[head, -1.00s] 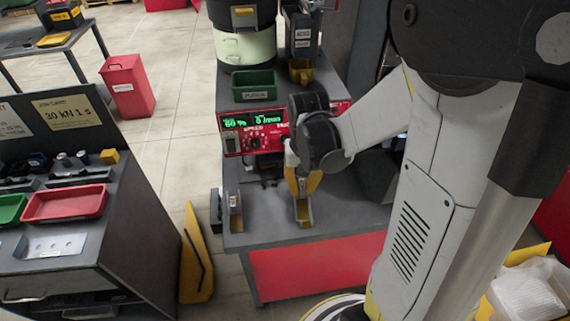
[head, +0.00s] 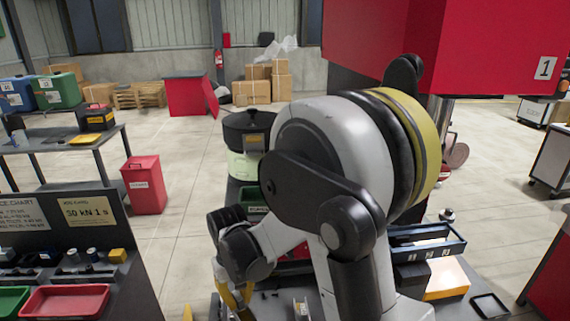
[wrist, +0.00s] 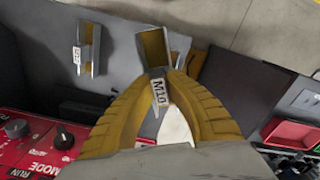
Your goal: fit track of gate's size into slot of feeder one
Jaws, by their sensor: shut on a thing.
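My gripper (wrist: 160,105) has yellow ribbed fingers, shut on a channel-shaped track (wrist: 153,48) with grey sides, a yellowish inside and a tag reading M10. Whether this track rests on the bench or hangs above it, I cannot tell. A second track (wrist: 88,48) with a tag too small to read lies on the grey bench, left in the wrist view. In the head view my gripper (head: 236,303) is low and partly cut off, with the second track (head: 301,309) to its right. A feeder with a black bowl (head: 248,130) stands behind my arm. Its slot and the gate cannot be made out.
A red control panel (wrist: 35,143) borders the bench in the wrist view. A cabinet with a red tray (head: 65,302) stands left in the head view. A red bin (head: 144,185) stands on the floor. A blue rack (head: 428,243) is right of my arm.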

